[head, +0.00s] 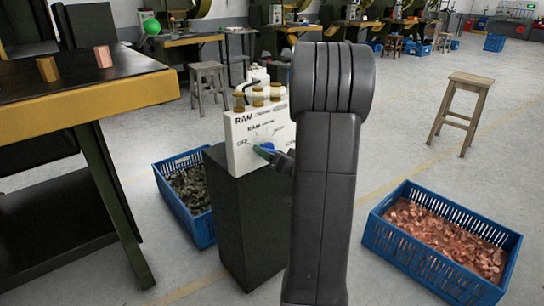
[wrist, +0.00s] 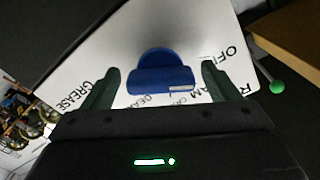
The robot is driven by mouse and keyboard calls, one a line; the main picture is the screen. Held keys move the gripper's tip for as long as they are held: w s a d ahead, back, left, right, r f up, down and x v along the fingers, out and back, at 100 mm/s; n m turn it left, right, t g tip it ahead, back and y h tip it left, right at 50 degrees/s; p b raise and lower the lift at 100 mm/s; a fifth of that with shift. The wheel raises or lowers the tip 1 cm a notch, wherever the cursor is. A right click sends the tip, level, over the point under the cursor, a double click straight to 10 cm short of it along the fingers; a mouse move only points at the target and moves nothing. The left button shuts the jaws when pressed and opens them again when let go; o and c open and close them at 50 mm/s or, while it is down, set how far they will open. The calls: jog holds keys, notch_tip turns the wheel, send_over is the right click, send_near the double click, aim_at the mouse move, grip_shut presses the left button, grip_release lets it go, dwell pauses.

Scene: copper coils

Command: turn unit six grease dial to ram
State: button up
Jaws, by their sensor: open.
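A white grease unit (head: 243,158) with a printed front panel stands on a dark pedestal. Its blue dial (head: 267,147) is partly hidden behind my gripper (head: 274,156) in the head view. In the wrist view the dial (wrist: 162,78) has a round body and a wide grip bar with a small pale mark near its right end. My gripper (wrist: 158,84) is open, with one green finger on each side of the bar and a visible gap to both. RAM, OFF, CRANK, GEAR and GREASE lettering shows around the dial, partly covered by the fingers.
A blue crate (head: 205,228) of dark pieces stands left of the pedestal (head: 245,225). A blue crate (head: 383,241) of copper pieces stands at right. A workbench (head: 90,99) is at left. A wooden stool (head: 466,80) stands on open floor behind.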

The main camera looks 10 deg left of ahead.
jog(key=shift+w+a, duration=0.1)
jog(key=shift+a, duration=0.1)
jog(key=c, duration=1)
jog(key=shift+r+m+p, duration=0.15)
jog(key=shift+m+p, duration=0.15)
jog(key=shift+p, duration=0.15)
jog(key=m+p, duration=0.2)
jog(key=p, duration=0.1)
jog(key=shift+r+m, duration=0.1)
jog(key=shift+m, duration=0.2)
jog(key=shift+m+p, duration=2)
jog(key=shift+m, duration=0.2)
jog(key=shift+f, duration=0.2)
